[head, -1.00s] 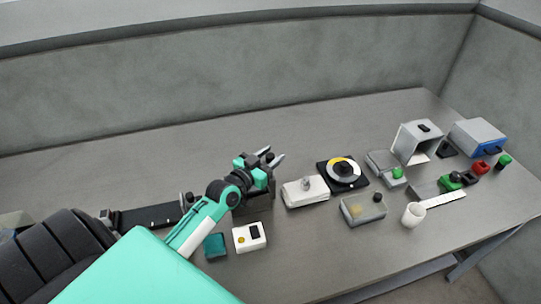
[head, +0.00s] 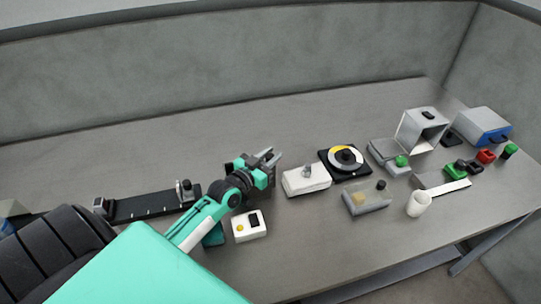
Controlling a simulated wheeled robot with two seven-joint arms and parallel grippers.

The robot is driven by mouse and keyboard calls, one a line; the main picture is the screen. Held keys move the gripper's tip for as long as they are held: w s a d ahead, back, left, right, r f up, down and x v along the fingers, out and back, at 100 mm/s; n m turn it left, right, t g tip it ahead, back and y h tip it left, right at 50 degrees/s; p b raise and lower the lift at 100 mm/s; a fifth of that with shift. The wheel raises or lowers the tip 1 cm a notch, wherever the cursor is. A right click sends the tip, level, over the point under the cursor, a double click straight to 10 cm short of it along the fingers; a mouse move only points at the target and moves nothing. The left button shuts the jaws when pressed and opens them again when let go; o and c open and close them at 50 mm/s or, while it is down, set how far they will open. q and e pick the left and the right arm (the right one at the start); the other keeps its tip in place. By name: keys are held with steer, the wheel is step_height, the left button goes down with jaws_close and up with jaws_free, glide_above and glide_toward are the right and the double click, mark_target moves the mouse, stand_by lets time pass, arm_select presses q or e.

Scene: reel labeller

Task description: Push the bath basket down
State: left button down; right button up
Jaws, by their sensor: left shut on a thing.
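A low grey, see-through bath (head: 368,204) stands at the right-centre of the table. A yellowish patch shows inside it, and a dark knob (head: 381,185) sits at its back right corner. I cannot make out the basket's height or its edges. My left gripper (head: 270,157) is well to the left of the bath, beyond a white box with a grey knob (head: 306,180). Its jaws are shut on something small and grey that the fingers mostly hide. My right gripper is not in view.
A black dial unit (head: 345,160) stands behind the bath and a white cup (head: 418,203) to its right. A white box with a yellow button (head: 249,226) is near my left arm. A black rail (head: 145,206) lies at left. The table's back strip is clear.

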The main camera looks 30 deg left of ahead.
arm_select(q)
steer(key=shift+f, duration=0.3)
steer(key=c, duration=1.5)
jaws_free()
steer(key=shift+s, duration=0.1)
steer(key=o, duration=0.3)
steer(key=shift+r, duration=0.1)
step_height(320, 180, up, 20)
steer(key=shift+f+b, duration=0.1)
steer(key=shift+b, duration=0.55)
